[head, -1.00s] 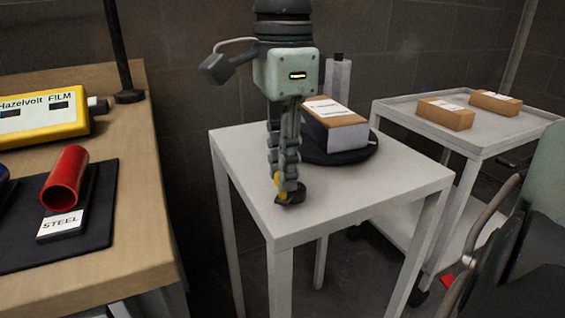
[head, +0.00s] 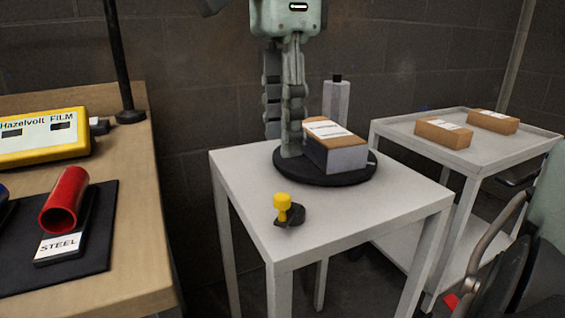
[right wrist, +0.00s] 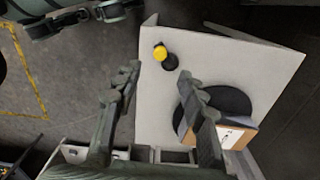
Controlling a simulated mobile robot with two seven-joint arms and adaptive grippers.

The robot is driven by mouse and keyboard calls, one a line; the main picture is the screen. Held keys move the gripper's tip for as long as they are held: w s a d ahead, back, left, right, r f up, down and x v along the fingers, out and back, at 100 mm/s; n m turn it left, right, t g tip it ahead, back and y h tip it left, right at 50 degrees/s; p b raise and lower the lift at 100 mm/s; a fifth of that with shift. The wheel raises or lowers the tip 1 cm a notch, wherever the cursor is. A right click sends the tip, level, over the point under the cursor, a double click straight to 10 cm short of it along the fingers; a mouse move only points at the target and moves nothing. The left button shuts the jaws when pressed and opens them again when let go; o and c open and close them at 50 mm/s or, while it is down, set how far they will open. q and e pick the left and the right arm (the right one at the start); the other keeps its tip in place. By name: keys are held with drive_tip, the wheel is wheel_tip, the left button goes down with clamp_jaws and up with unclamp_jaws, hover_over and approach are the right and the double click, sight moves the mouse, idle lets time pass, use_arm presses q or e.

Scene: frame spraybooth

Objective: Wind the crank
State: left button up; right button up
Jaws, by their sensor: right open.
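The crank is a yellow knob (head: 283,203) on a dark hub (head: 294,217) at the front of a white table (head: 360,220); the knob also shows in the right wrist view (right wrist: 160,53). My right gripper (head: 282,145) points down, its fingers apart and empty, above the table behind the knob. In the right wrist view its fingertips (right wrist: 158,75) are spread, and the knob lies beyond them, touching neither. A black turntable (head: 370,168) on the same table carries a cardboard box (head: 342,157) with a white label.
A grey post (head: 337,103) stands behind the box. A white cart (head: 480,148) with two small boxes (head: 443,132) is at the right. A wooden bench (head: 140,215) at the left holds a yellow device (head: 45,140) and a red tube (head: 65,200).

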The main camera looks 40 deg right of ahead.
drive_tip(key=shift+r, duration=1.65)
